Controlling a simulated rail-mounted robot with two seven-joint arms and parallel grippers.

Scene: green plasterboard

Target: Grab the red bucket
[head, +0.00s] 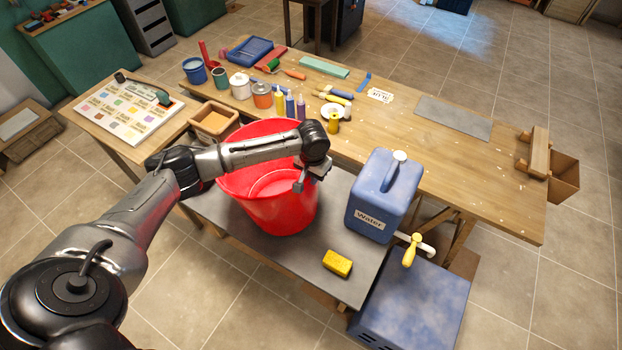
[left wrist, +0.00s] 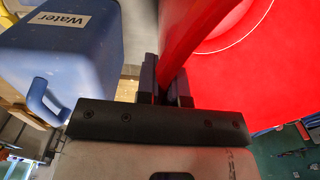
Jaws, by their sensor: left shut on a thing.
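The red bucket (head: 266,207) stands upright on a low grey-topped table, left of the blue water container. My left arm reaches across its opening. My left gripper (head: 301,184) is at the bucket's right rim. In the left wrist view the gripper (left wrist: 167,92) is shut on the rim of the red bucket (left wrist: 262,80), with one finger on each side of the wall. The arm hides part of the bucket's opening in the head view. My right gripper is not in view.
The blue water container (head: 384,194) stands close to the right of the bucket. A yellow sponge (head: 337,263) lies in front on the grey tabletop (head: 290,263). A wooden workbench (head: 440,150) with paint jars and bottles is behind. A blue box (head: 412,310) stands front right.

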